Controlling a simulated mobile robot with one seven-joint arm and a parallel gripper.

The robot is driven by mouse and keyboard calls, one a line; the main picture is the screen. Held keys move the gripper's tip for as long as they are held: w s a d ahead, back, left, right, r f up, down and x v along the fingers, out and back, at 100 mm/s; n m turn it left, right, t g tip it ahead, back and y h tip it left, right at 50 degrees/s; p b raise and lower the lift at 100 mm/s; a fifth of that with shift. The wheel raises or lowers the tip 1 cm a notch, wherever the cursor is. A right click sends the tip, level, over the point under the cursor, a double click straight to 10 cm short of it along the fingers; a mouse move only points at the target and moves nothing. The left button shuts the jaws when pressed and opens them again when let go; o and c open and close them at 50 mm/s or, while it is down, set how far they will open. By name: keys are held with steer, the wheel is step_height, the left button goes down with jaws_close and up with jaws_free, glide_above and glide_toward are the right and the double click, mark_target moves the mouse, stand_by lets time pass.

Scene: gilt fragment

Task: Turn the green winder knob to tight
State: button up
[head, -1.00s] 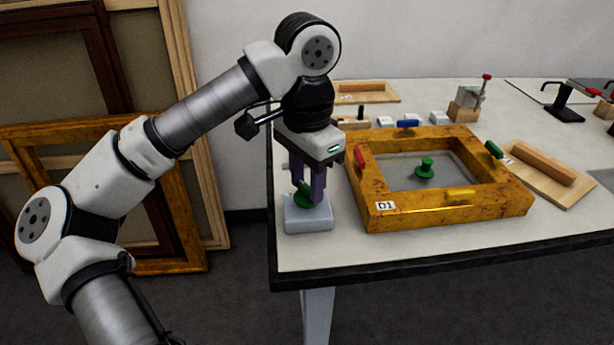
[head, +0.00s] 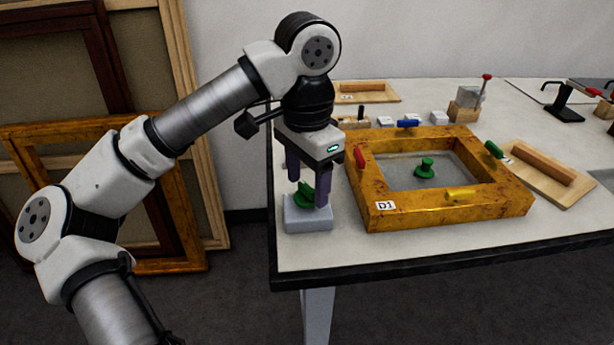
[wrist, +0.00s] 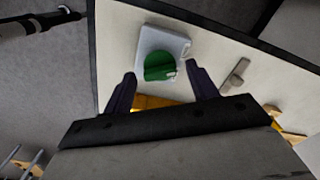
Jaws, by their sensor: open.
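The green winder knob (head: 305,194) sits on top of a pale grey block (head: 307,220) at the near left corner of the table. In the wrist view the knob (wrist: 158,67) shows as a green rounded shape on the grey block (wrist: 151,42), with a small light mark at its edge. My gripper (head: 308,192) is open and points down over the block, with one dark finger to each side of the knob. In the wrist view the fingertips (wrist: 160,72) stand apart, with a gap between them and the knob. The knob's pointer and any tight marking are too small to read.
A gilt frame (head: 385,214) labelled D1 lies right of the block, with coloured clips and a green knobbed piece (head: 425,168) inside it. A wooden board with a roller-like bar (head: 542,163) lies further right. Picture frames lean at the left.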

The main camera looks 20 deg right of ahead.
mark_target(308, 187)
step_height(308, 187, up, 14)
steer(key=p, duration=0.2)
steer(key=shift+f, duration=0.1)
stand_by(0.5)
